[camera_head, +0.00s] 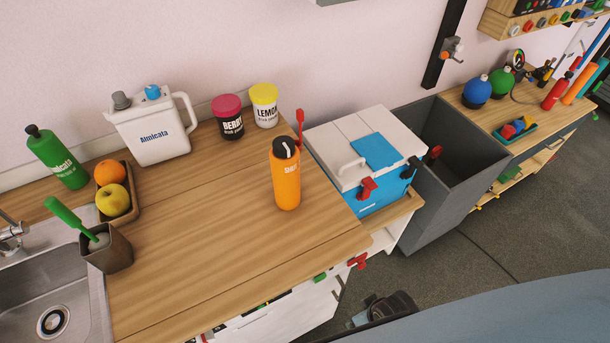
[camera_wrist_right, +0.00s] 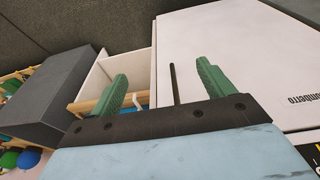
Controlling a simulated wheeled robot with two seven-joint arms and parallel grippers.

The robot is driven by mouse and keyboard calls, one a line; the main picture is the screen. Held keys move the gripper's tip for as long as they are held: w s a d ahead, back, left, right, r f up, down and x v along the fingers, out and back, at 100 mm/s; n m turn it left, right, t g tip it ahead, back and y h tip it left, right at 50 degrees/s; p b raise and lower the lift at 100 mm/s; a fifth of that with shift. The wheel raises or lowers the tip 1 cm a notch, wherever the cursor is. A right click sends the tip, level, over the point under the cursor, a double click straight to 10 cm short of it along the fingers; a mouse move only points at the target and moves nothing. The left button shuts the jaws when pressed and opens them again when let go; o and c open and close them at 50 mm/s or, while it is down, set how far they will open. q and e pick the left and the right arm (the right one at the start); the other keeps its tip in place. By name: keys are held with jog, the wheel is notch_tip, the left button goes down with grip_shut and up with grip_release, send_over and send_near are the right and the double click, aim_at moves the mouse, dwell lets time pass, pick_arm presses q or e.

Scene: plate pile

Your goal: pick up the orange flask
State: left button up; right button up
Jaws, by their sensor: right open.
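The orange flask (camera_head: 286,182) stands upright on the wooden counter (camera_head: 210,240) near its right end, with a black cap. A red thing sticks up just behind its cap. My right gripper (camera_wrist_right: 163,72) shows in the right wrist view with two green fingers spread apart and nothing between them. It faces a white cabinet front, and the flask is not in that view. My left gripper is in neither view.
A berry tub (camera_head: 228,117) and a lemon tub (camera_head: 264,105) stand behind the flask. A blue and white cooler (camera_head: 370,160) is close on its right. A white jug (camera_head: 152,128), fruit tray and sink are left. The counter left of the flask is clear.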

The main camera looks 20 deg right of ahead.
jog(key=w+r+n+t+p, duration=0.1)
jog(key=w+r, duration=0.3)
jog(key=r, duration=1)
jog(key=n+t+p, duration=0.1)
jog(key=n+t, duration=0.9)
jog(key=n, duration=2.3)
send_near(286, 179)
notch_tip(286, 179, up, 4)
jog(key=w, duration=0.2)
jog(key=x, duration=1.3)
jog(key=shift+d+r, duration=0.2)
jog(key=shift+d, duration=0.1)
jog(key=c, duration=1.7)
jog(key=shift+r, duration=0.1)
grip_shut()
